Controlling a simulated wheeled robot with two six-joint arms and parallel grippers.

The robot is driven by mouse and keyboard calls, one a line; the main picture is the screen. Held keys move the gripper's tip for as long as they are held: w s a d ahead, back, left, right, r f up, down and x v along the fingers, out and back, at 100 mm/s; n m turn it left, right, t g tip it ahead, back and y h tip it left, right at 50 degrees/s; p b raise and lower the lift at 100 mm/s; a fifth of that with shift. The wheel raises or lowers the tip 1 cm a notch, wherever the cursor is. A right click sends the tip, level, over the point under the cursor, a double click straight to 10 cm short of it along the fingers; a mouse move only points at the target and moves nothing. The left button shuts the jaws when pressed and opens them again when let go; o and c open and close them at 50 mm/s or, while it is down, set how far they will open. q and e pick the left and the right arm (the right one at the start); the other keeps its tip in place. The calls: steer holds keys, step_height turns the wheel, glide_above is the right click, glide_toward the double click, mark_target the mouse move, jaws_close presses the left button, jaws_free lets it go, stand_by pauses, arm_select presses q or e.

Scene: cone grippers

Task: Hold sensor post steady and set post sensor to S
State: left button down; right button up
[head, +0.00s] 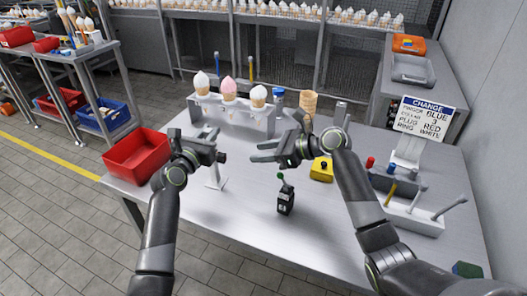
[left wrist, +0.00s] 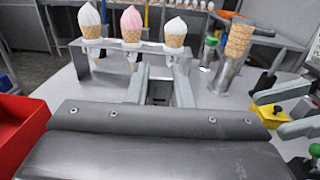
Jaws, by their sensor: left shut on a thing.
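My left gripper (head: 214,153) is shut on the upper part of a slim pale post (head: 214,176), which stands upright on a small foot on the table. The left wrist view shows a dark part (left wrist: 158,92) between the two fingers. A dark round knob (head: 222,157) sticks out just right of these fingers; I take it for the sensor on the post, but its setting marks are too small to read. My right gripper (head: 262,152) is open and empty, pointing left toward the post with a gap between them.
A rack (head: 235,117) with three ice-cream cones stands behind. A black box with a green-knobbed lever (head: 286,202) and a yellow box (head: 321,174) stand right. A red bin (head: 137,155) is left. A sign (head: 425,118) and grey tool tray (head: 405,213) are far right.

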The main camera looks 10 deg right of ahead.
arm_select(q)
steer(key=c, duration=1.2)
jaws_free()
steer(key=shift+s+a, duration=0.1)
